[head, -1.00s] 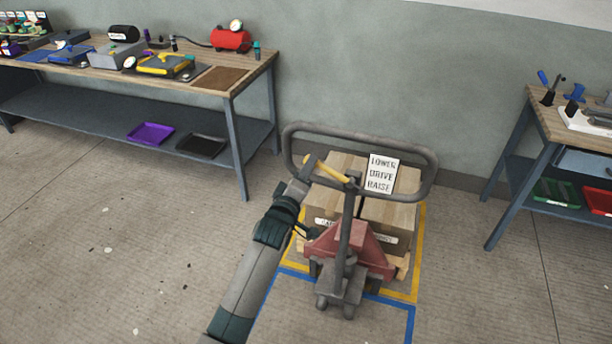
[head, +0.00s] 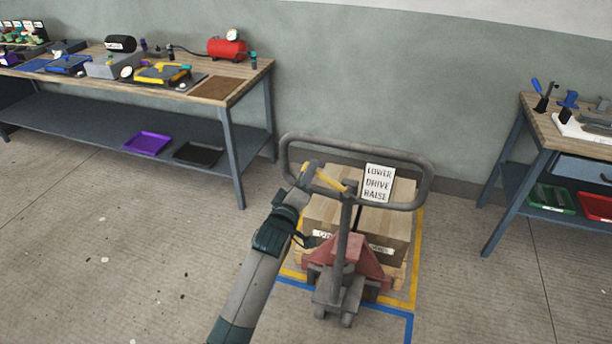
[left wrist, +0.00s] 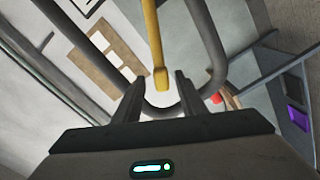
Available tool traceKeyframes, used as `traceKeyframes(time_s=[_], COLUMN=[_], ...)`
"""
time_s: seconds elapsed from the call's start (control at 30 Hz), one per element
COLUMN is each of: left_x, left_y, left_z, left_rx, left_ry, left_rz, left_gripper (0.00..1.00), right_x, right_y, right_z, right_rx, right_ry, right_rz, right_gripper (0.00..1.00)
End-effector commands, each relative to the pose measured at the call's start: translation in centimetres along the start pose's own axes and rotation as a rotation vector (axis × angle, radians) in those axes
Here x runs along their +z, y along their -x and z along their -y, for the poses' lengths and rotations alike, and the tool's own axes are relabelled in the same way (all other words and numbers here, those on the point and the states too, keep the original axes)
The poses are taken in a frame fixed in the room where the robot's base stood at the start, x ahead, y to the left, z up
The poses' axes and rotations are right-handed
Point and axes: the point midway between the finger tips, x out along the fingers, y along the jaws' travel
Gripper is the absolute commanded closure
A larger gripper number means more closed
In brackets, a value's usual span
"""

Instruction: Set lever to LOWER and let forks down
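The pallet truck's yellow lever (head: 330,182) slants up and left from the handle post, inside the grey loop handle (head: 427,172). A white sign (head: 378,183) reads LOWER, DRIVE, RAISE from top to bottom. My left gripper (head: 308,171) is at the lever's upper left end. In the left wrist view, its fingers (left wrist: 158,88) stand apart, with the tip of the yellow lever (left wrist: 160,80) showing between them; contact cannot be told. The red truck body (head: 350,257) stands before a load of boxes (head: 335,213) on a pallet. The forks are hidden. My right gripper is out of view.
Yellow and blue floor lines (head: 398,316) mark the truck's place. A long workbench (head: 235,92) stands at the left, and another bench (head: 541,122) at the right. A wall is behind the load. The floor at the left is clear.

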Motion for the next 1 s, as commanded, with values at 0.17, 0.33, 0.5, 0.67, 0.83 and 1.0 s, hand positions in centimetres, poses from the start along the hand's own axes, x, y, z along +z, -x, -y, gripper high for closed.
traceKeyframes(time_s=[0.17,0.33,0.5,0.67,0.83,1.0], left_x=[0.1,0.1,0.1,0.2,0.2,0.2], left_y=[0.2,1.2,3.2,5.9,9.0,12.2], left_z=[0.1,0.2,0.3,0.3,0.3,0.3], left_rx=[-0.001,-0.002,-0.001,0.000,0.000,0.000], left_ry=[0.001,0.003,0.001,0.002,0.001,0.000], left_rz=[0.000,0.001,0.000,0.000,0.000,0.000], left_gripper=[0.62,0.62,0.62,0.62,0.62,0.62], right_x=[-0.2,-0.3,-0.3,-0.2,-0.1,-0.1], right_y=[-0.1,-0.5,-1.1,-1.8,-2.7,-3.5], right_z=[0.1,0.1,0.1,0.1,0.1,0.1], right_rx=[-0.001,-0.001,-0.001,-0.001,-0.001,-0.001], right_ry=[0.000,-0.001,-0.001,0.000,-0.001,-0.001], right_rz=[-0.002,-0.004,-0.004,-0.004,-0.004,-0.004], right_gripper=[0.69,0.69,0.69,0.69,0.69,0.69])
